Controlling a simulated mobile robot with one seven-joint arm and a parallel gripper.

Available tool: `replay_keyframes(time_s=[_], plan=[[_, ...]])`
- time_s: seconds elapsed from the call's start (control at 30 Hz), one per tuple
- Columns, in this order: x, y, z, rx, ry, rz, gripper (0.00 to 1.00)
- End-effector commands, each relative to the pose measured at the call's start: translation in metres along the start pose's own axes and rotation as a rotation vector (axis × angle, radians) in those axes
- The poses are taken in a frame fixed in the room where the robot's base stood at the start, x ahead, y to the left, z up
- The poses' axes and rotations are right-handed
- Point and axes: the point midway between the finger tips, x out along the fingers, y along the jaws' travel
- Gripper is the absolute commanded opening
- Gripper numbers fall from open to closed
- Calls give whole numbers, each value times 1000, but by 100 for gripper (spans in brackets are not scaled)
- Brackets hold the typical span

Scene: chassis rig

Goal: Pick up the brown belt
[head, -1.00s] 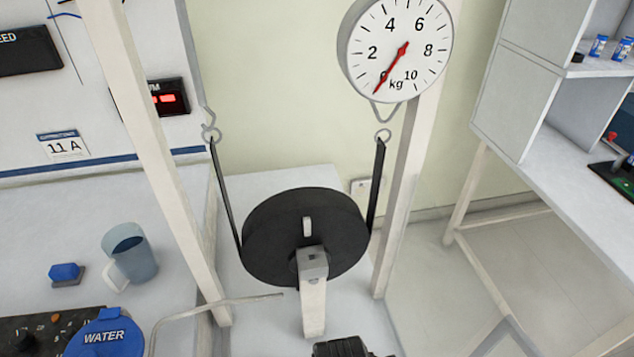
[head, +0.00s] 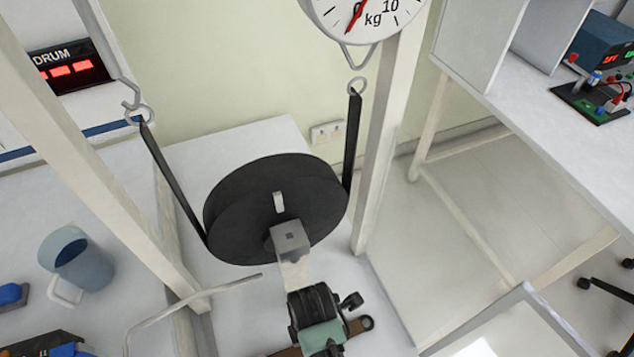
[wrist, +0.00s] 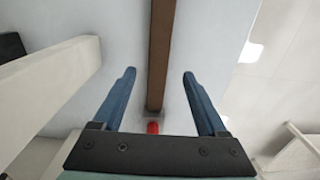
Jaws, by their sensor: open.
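My gripper (wrist: 160,73) shows in the wrist view with its two blue fingers wide apart and nothing held. A long brown strip, which looks like the brown belt (wrist: 162,45), runs between the fingers from the top edge over a pale surface. Its near end meets a small grey piece with a red tip (wrist: 152,127). In the head view a brown strap end with a round eye (head: 357,325) shows low in the middle, partly hidden by a black and teal body (head: 318,315). I cannot tell whether the fingers touch the belt.
A black drum wheel (head: 275,210) stands on a post, with a black strap (head: 170,185) hung around it. A dial scale (head: 365,15) and pale uprights (head: 385,130) stand near. A blue mug (head: 78,258) is at left. A bent rod (head: 200,297) juts across the front.

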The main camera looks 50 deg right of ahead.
Motion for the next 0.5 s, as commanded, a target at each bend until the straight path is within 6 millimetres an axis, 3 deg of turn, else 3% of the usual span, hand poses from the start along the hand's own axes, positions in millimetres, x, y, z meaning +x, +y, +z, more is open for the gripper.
replay_keyframes(time_s=[0.3,0.5], plan=[[44,2,6,0,0,-2,75],[52,2,6,-1,0,0,75]])
